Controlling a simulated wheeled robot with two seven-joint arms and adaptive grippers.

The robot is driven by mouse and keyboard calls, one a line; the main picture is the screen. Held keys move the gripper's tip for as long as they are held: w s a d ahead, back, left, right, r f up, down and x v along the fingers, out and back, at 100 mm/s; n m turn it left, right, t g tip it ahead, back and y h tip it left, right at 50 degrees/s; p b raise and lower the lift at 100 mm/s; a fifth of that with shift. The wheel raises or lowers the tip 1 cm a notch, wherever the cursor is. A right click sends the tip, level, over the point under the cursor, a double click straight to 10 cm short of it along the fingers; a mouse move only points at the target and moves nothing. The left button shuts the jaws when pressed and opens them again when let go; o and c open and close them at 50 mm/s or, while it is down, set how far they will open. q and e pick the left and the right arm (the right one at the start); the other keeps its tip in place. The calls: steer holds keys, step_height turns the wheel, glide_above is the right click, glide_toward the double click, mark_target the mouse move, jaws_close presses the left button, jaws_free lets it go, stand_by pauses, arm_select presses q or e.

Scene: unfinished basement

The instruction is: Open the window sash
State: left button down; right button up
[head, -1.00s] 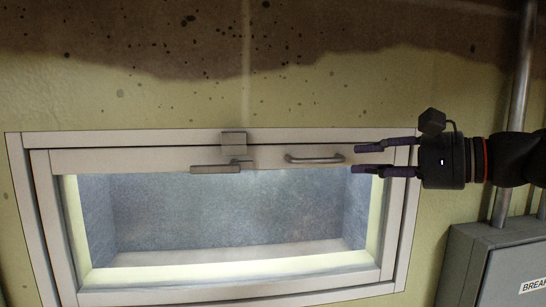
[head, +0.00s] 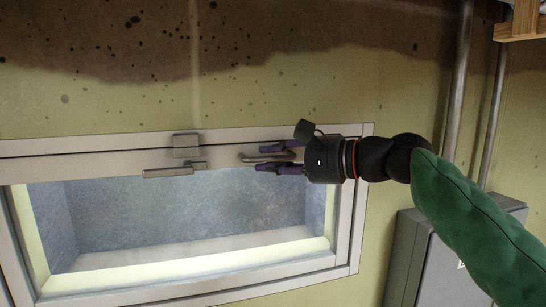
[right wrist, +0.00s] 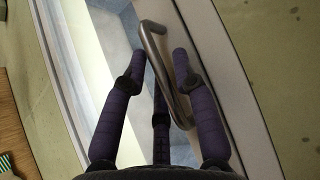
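The pale window sash (head: 100,167) sits flush in its frame and looks closed. A grey latch (head: 173,172) with its lever lying level is at the middle of the top rail. A metal pull handle (head: 247,158) is on the rail to the right of the latch. My right gripper (head: 261,158) points left at this handle, its purple fingers overlapping the handle's right part. In the right wrist view the fingers (right wrist: 159,55) are spread, and the handle (right wrist: 166,70) runs between them. Firm contact cannot be told. My left gripper is out of view.
A grey electrical box (head: 408,250) is on the wall to the right of the window, below my right arm. A metal pipe (head: 459,90) runs vertically behind the arm. The stained wall (head: 290,95) above the window is clear.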

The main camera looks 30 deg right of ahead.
steer(key=shift+w, duration=0.1)
